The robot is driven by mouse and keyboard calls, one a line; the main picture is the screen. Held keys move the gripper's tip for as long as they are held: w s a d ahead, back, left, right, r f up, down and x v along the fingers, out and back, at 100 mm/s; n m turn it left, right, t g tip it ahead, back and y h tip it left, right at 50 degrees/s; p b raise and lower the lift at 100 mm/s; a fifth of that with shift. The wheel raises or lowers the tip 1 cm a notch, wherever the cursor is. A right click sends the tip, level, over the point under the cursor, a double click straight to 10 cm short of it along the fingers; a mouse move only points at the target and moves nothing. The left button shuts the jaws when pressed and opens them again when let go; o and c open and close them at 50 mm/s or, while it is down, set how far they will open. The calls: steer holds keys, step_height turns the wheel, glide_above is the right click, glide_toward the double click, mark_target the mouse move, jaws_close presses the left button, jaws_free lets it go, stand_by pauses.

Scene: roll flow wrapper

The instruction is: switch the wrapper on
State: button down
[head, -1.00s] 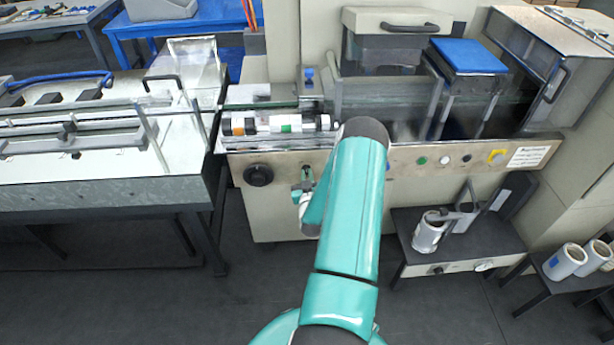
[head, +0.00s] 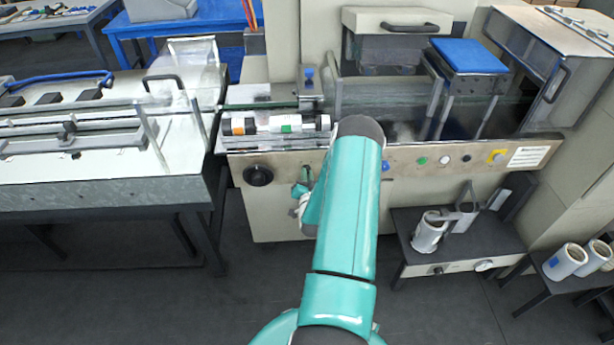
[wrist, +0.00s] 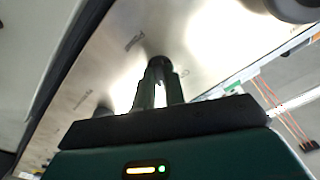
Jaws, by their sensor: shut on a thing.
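The wrapper's metal front panel (head: 410,161) runs across the middle of the head view and fills much of the wrist view (wrist: 120,55). My gripper (head: 305,178) is at the panel, right of a large black round knob (head: 258,175); my arm partly hides it. In the wrist view my gripper (wrist: 158,78) is shut on a small dark knob (wrist: 158,63) standing out from the panel. The fingers cover most of this knob, so its setting cannot be read. The large black knob (wrist: 294,6) also shows at the top right there.
Blue (head: 386,166), green (head: 422,160), white (head: 445,159), black (head: 466,157) and yellow (head: 497,156) controls line the panel to the right. A low bench (head: 460,254) with a white roll stands below. A conveyor table (head: 100,192) adjoins at the left.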

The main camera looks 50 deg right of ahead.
stand_by(0.4)
steer(key=c, duration=1.5)
jaws_free()
steer(key=shift+o, duration=0.2)
steer(key=v, duration=1.4)
steer(key=shift+d, duration=0.1)
